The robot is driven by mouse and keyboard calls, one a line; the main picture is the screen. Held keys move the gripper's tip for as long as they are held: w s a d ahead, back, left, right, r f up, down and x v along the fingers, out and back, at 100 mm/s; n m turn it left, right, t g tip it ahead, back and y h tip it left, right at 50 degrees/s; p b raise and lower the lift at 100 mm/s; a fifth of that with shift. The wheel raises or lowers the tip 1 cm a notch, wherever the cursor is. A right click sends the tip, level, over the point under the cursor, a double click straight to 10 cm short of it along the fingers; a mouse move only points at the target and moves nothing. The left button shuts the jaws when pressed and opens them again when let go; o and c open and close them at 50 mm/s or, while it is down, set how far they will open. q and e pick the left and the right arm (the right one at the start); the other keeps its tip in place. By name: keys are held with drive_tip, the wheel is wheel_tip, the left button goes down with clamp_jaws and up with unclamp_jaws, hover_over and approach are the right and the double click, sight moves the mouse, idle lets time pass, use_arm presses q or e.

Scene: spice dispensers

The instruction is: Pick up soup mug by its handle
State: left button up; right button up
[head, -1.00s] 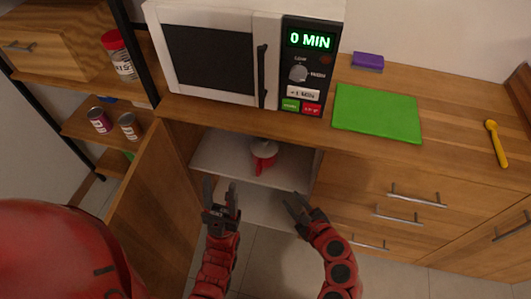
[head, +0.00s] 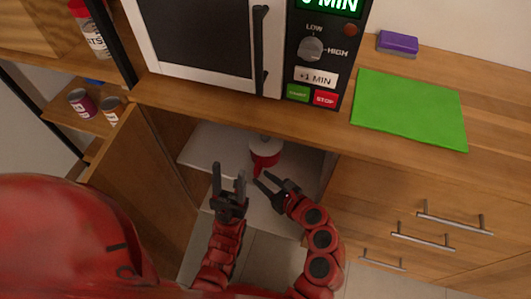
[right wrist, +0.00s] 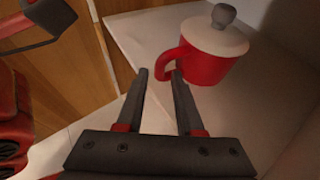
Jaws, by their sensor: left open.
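The red soup mug (head: 265,158) with a white lid and grey knob stands upright on the upper white shelf of the open cabinet (head: 205,148). In the right wrist view the mug (right wrist: 212,66) is at the upper right, with its red handle (right wrist: 165,62) on its left side. My right gripper (right wrist: 160,72) is open and empty, its fingertips just short of the handle. In the head view my right gripper (head: 262,178) is just in front of and below the mug. My left gripper (head: 229,172) is open and empty, left of the right one.
The cabinet door (head: 140,185) stands open on the left. A microwave (head: 200,40) sits on the counter above. A green board (head: 410,108) and purple sponge (head: 398,42) lie to its right. Cans (head: 82,102) stand on the side shelf. Closed drawers (head: 420,215) are on the right.

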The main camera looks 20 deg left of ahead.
sight(251, 174)
drive_tip(key=x, duration=0.2)
drive_tip(key=shift+w+a+f, duration=0.15)
drive_tip(key=shift+w+a, duration=0.05)
drive_tip(key=shift+a, duration=0.1)
drive_tip(key=b+x, duration=0.2)
drive_tip(key=x, duration=0.3)
drive_tip(key=shift+a, duration=0.1)
drive_tip(key=shift+c, duration=0.3)
clamp_jaws()
idle(0.7)
